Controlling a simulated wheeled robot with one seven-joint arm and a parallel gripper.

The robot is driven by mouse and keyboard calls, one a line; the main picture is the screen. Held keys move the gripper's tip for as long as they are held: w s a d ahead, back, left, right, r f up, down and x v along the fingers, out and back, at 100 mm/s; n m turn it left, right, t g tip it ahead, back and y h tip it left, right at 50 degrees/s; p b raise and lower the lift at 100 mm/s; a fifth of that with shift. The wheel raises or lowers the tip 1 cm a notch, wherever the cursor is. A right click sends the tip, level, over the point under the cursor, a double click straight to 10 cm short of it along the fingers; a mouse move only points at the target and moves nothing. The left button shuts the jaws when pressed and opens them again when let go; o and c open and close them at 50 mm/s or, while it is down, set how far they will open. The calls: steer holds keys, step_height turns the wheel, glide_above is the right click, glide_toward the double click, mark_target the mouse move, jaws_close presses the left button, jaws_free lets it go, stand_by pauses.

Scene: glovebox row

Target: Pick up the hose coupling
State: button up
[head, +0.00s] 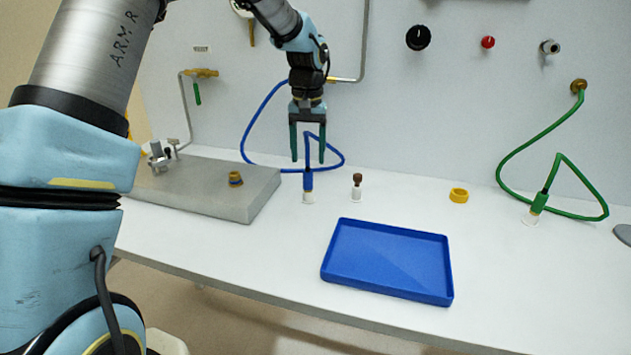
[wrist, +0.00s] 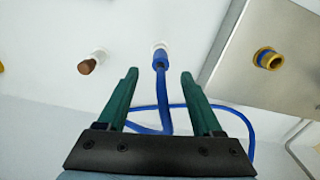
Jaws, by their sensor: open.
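A blue hose coupling (head: 308,181) stands upright in a small clear-white holder on the white bench, at the end of a blue hose (head: 250,120). My gripper (head: 308,160) is open and empty, pointing down above the coupling. In the wrist view the blue coupling (wrist: 160,60) lies roughly between and just beyond the fingertips of my gripper (wrist: 159,74), and I see no contact. The blue hose runs between the fingers there. A second, green coupling (head: 540,201) on a green hose (head: 505,165) stands in a similar holder at the right.
A brown-topped piece (head: 357,180) stands close right of the blue coupling. A grey block (head: 215,203) with a yellow-blue fitting (head: 235,179) is at the left. A blue tray (head: 388,260) lies in front. A yellow ring (head: 459,195) lies farther right.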

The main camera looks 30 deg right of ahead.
mark_target(308, 171)
steer(key=shift+a+f+p, duration=0.1)
steer(key=shift+f+p, duration=1.2)
steer(key=shift+f, duration=2.35)
steer(key=shift+c, duration=0.2)
jaws_close()
